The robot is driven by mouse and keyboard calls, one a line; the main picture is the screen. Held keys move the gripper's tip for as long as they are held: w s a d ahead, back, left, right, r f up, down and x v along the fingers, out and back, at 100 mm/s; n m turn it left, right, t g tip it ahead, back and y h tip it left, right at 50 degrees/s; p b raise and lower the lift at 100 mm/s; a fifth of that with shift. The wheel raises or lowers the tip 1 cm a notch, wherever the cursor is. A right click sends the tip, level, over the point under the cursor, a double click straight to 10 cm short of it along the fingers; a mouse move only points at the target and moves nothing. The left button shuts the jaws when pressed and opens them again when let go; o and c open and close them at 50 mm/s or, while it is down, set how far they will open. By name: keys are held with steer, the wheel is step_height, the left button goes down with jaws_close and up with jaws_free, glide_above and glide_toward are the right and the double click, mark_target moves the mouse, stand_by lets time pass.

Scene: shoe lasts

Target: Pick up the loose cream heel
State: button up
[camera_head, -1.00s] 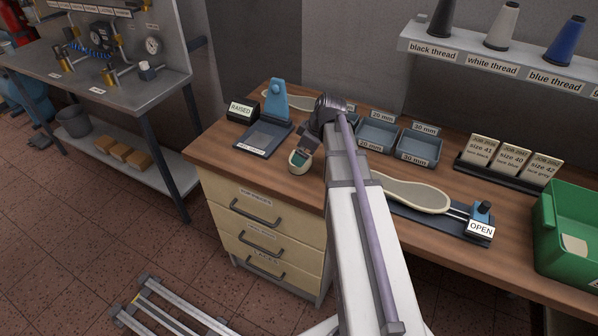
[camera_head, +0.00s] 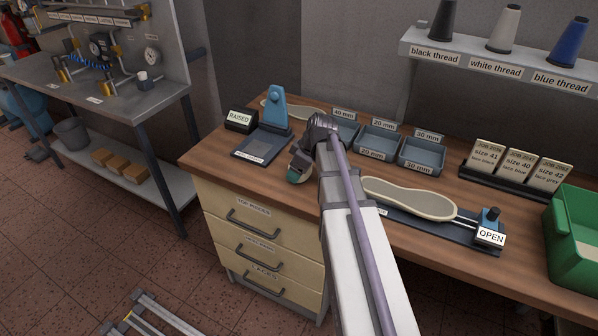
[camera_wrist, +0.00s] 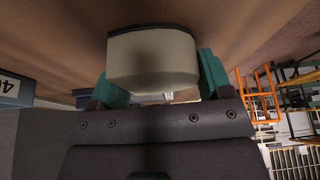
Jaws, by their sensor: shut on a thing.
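The cream heel (camera_wrist: 152,62), a rounded block with a dark edge along its top in the picture, sits between the teal fingers of my gripper (camera_wrist: 155,82) in the wrist view. The fingers are shut on its sides. In the head view my gripper (camera_head: 297,172) is over the front edge of the wooden bench (camera_head: 225,165), right of the blue press. The heel is mostly hidden there by the gripper and wrist. I cannot tell how high it is held.
A blue press (camera_head: 275,110) with a RAISED sign (camera_head: 240,120) stands left of my gripper. Blue-grey bins (camera_head: 421,155) stand behind my arm. A pale sole (camera_head: 410,198) lies on a fixture marked OPEN (camera_head: 491,236) at the right. A green crate (camera_head: 577,240) stands further right.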

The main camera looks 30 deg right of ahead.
steer(key=c, duration=0.4)
step_height(320, 180, up, 10)
steer(key=p, duration=1)
steer(key=shift+r, duration=0.25)
